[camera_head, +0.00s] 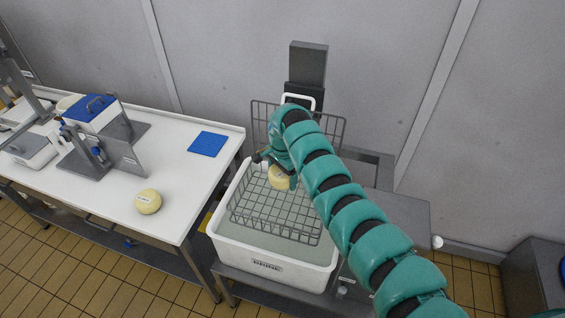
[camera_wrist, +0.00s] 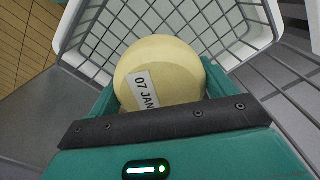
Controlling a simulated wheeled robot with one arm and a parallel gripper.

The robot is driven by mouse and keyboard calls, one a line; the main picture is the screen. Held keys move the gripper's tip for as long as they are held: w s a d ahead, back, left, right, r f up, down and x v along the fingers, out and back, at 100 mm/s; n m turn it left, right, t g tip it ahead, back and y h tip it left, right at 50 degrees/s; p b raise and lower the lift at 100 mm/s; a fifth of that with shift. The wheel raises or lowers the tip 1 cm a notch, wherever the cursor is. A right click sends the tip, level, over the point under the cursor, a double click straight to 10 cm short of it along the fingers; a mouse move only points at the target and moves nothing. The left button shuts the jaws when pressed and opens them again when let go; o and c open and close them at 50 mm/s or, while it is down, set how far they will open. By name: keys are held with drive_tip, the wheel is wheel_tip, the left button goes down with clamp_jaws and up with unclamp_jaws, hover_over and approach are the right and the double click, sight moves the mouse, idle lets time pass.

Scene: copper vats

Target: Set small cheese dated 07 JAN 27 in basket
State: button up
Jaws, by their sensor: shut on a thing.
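The small pale yellow cheese (camera_wrist: 165,65) is between the fingers of my gripper in the wrist view. Its white label reads "07 JAN", and the rest of the label is hidden. In the head view the same cheese (camera_head: 279,178) shows at the end of my arm, over the wire basket (camera_head: 262,212). My gripper (camera_head: 279,172) is shut on it. The basket sits in a white tub (camera_head: 222,232) marked "BRINE", and its wires also show beyond the cheese in the wrist view (camera_wrist: 105,38). I cannot tell whether the cheese touches the basket floor.
Another cheese (camera_head: 148,202) lies on the white table (camera_head: 185,185) at left, near a blue mat (camera_head: 208,144) and a metal device with a blue-topped box (camera_head: 92,112). A grey column (camera_head: 308,66) stands behind the tub. Tiled floor lies in front.

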drive_tip(key=shift+w, duration=0.15)
drive_tip(key=shift+s+f, duration=0.15)
drive_tip(key=shift+s, duration=0.1)
drive_tip(key=shift+f+b, duration=0.2)
drive_tip(key=shift+b, duration=0.1)
wheel_tip(320, 180, down, 2)
drive_tip(key=shift+w+f+b, duration=0.1)
drive_tip(key=shift+f+b, duration=0.15)
drive_tip(key=shift+b, duration=0.35)
drive_tip(key=b, duration=0.7)
approach(282, 204)
drive_tip(key=shift+d+f, duration=0.1)
drive_tip(key=shift+f, duration=2.45)
drive_tip(key=shift+f+b, duration=0.6)
drive_tip(key=shift+f, duration=0.15)
drive_tip(key=o, duration=1.1)
drive_tip(key=shift+o, duration=0.2)
